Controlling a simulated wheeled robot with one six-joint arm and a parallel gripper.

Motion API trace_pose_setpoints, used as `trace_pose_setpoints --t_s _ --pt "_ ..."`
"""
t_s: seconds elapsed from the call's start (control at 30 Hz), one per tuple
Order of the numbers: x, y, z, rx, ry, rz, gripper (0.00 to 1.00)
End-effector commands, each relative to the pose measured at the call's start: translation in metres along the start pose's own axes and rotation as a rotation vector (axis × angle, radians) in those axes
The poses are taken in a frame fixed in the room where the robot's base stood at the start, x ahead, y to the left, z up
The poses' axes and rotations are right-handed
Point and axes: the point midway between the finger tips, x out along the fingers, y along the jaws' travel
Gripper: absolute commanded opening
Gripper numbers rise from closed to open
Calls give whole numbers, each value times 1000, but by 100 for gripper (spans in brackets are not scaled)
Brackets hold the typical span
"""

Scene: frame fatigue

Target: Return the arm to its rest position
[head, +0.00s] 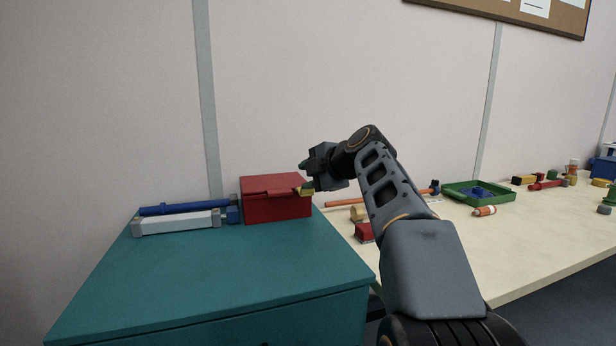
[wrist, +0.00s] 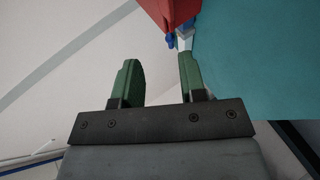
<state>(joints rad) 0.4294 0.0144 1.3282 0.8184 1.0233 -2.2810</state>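My arm reaches up from the lower right of the head view and bends left. My gripper (head: 304,176) is at its end, pointing left, close to the right end of the red box (head: 276,208). In the wrist view my gripper (wrist: 158,75) shows two green fingers standing apart, with nothing between them. The red box also shows at the top of the wrist view (wrist: 172,10), beyond the fingertips. I cannot tell whether a finger touches it. A small yellowish piece shows by the gripper and the box, and what it belongs to is unclear.
The red box and a blue-and-white cylinder-like part (head: 180,222) stand on a teal cabinet (head: 220,275), whose front top is clear. To the right, a cream bench (head: 530,235) holds a green tray (head: 478,194) and several small parts. A wall stands close behind.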

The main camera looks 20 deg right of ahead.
Motion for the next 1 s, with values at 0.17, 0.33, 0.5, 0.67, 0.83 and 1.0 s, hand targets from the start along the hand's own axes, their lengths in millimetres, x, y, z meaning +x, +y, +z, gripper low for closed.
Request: trace_pose_setpoints --t_s 0.17,0.33,0.5,0.67,0.83,1.0 --pt "0 0 0 0 0 0 38" --pt "-3 4 -5 31 -1 -14 38" --pt "-18 12 -31 227 -24 -103 38" --pt "-43 8 -68 537 -106 -239 38" --pt "-76 -7 -103 856 -255 -354 38" --pt "-115 -26 -132 1130 -442 -414 38"
